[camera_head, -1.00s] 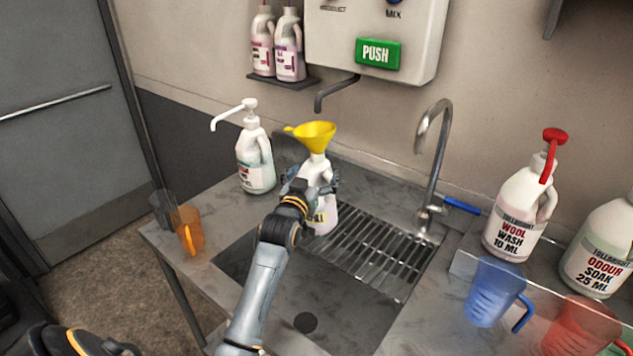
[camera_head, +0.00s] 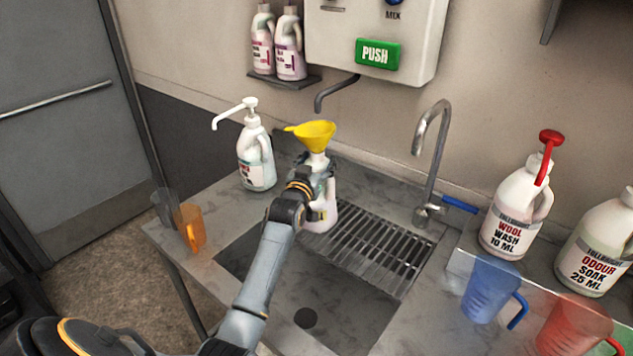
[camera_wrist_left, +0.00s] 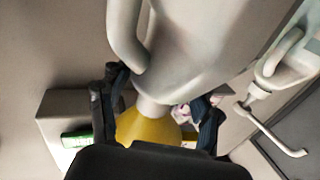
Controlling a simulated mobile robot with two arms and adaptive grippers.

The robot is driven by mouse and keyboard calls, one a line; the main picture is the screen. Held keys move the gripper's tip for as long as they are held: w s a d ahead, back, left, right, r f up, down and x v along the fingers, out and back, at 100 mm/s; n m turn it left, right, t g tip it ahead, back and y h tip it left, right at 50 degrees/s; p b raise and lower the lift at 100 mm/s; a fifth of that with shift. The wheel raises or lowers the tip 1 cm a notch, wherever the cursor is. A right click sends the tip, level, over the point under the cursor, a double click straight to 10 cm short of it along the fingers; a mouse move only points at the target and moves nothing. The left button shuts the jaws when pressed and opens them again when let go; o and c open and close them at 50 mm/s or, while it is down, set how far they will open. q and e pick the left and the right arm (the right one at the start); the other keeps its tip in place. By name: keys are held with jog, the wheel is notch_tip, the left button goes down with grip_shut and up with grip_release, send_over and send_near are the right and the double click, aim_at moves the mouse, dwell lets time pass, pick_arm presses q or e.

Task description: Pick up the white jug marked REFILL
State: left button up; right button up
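The white jug (camera_head: 322,214) stands upright on the slatted drain rack, with a yellow funnel (camera_head: 316,134) in its mouth. Its label is mostly hidden behind my arm. My left gripper (camera_head: 322,172) is at the jug's upper part, just below the funnel. In the left wrist view the jug (camera_wrist_left: 215,45) appears upside down, its handle at the left and the funnel (camera_wrist_left: 150,128) below. The gripper's dark fingers (camera_wrist_left: 157,108) are spread on either side of the jug's neck, with gaps visible between them and the neck. My right gripper is not in view.
A white pump bottle (camera_head: 256,160) stands behind left. Orange (camera_head: 193,229) and clear (camera_head: 165,207) cups are at the left edge. The tap (camera_head: 431,160) rises right of the jug. Labelled bottles (camera_head: 514,214) and a blue cup (camera_head: 490,288) are at right. The dispenser spout (camera_head: 335,92) hangs above.

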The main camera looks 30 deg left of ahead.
pick_arm(q)
jog(key=shift+f, duration=0.15)
grip_shut()
jog(key=shift+r, duration=0.25)
